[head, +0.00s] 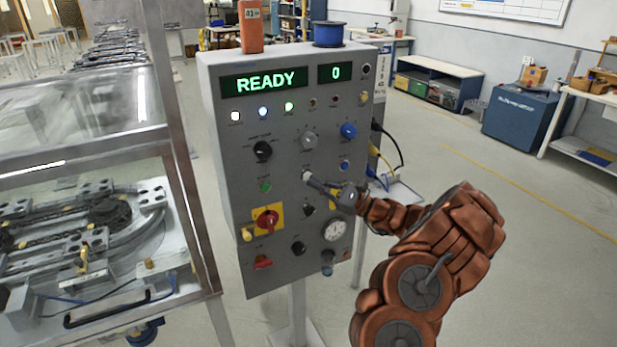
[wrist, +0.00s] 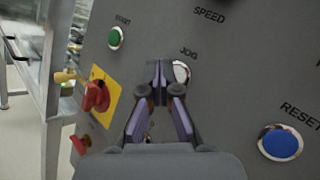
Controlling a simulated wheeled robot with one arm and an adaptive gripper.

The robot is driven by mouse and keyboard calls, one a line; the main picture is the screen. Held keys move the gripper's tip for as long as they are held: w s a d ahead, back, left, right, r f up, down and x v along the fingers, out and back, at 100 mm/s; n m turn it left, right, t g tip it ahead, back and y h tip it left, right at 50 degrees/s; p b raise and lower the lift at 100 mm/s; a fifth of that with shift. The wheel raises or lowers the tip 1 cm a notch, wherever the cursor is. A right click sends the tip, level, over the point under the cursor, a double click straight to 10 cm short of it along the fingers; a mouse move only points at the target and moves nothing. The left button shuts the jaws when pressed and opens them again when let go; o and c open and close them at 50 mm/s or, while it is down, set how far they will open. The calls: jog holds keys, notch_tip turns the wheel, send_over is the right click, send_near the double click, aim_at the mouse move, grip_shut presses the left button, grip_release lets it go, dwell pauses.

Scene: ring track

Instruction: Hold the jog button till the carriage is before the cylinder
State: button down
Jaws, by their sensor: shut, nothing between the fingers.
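The jog button (wrist: 181,72) is a pale round button under the label JOG on the grey control panel (head: 225,140). My gripper (wrist: 158,66) is shut and empty, its fingertips at the left edge of the button in the wrist view. I cannot tell whether they touch it. In the head view my gripper (head: 310,180) reaches the panel's middle from the right and covers the button's surroundings. The ring track (head: 150,235) lies behind clear panes at the left. I cannot clearly pick out the carriage or the cylinder there. The panel's display (head: 265,82) reads READY and 0.
Near the jog button are a green START button (wrist: 115,38), a red switch (wrist: 97,97) on a yellow plate and a blue RESET button (wrist: 281,142). An orange device (head: 250,25) and a blue spool (head: 328,34) stand on the panel. Open floor lies at the right.

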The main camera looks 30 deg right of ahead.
jog(key=shift+w, duration=0.15)
dwell(0.7)
jog(key=shift+w, duration=0.3)
jog(key=shift+w+d, duration=0.1)
jog(key=shift+w, duration=0.3)
dwell(2.7)
jog(key=shift+s+b, duration=0.15)
jog(key=shift+b, duration=0.15)
jog(key=shift+s, duration=0.7)
jog(key=s, duration=0.3)
jog(key=s+b, duration=0.1)
jog(key=s, duration=0.1)
jog(key=shift+a, duration=0.3)
dwell(0.6)
